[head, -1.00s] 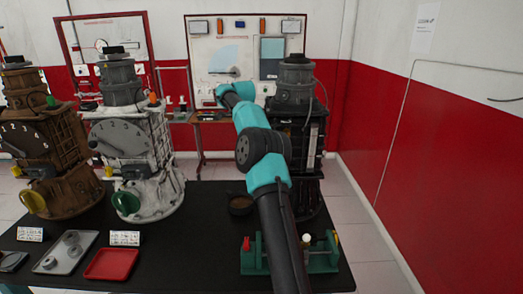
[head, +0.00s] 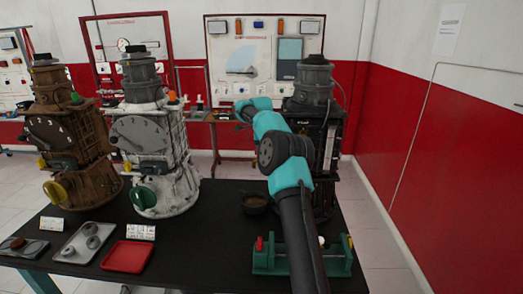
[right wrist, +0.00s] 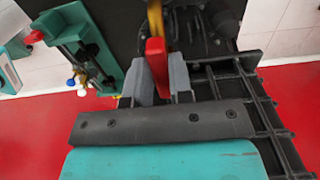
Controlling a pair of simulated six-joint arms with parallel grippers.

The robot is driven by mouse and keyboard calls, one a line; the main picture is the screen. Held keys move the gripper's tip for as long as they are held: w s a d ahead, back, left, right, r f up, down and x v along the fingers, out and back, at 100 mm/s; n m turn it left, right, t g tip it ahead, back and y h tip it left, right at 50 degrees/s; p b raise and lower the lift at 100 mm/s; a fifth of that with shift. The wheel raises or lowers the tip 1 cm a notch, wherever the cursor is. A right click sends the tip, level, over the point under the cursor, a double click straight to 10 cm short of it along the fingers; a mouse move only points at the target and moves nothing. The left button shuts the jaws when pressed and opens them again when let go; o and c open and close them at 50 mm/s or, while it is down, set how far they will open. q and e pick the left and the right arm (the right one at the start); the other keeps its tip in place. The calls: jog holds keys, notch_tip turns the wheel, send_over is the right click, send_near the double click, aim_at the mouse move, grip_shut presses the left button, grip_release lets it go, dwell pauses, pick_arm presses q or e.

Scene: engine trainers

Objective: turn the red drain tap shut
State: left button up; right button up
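The red drain tap (right wrist: 157,58) shows in the right wrist view as a red lever beside a yellow, brass-looking part (right wrist: 155,18). My right gripper (right wrist: 164,82) has one grey finger on each side of the lever, and the lever fills the gap between them. In the head view my right arm reaches forward beside the dark engine trainer (head: 315,105); its fingertips and the tap are hidden there. My left gripper is in neither view.
A green fixture (head: 272,262) stands at the table's front right, partly behind my arm. White (head: 150,150) and rusty brown (head: 75,145) trainers stand left. A red tray (head: 127,256) and a grey tray (head: 68,252) lie in front.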

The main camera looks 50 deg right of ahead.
grip_shut()
jog(key=shift+s+a+n, duration=0.1)
jog(key=shift+s+n, duration=0.6)
jog(key=shift+n, duration=2.3)
jog(key=shift+s+n, duration=0.75)
jog(key=shift+n, duration=2.25)
jog(key=shift+s+a+n, duration=0.1)
jog(key=shift+s+n, duration=0.6)
jog(key=shift+n, duration=2.3)
jog(key=shift+o, duration=2.2)
grip_release()
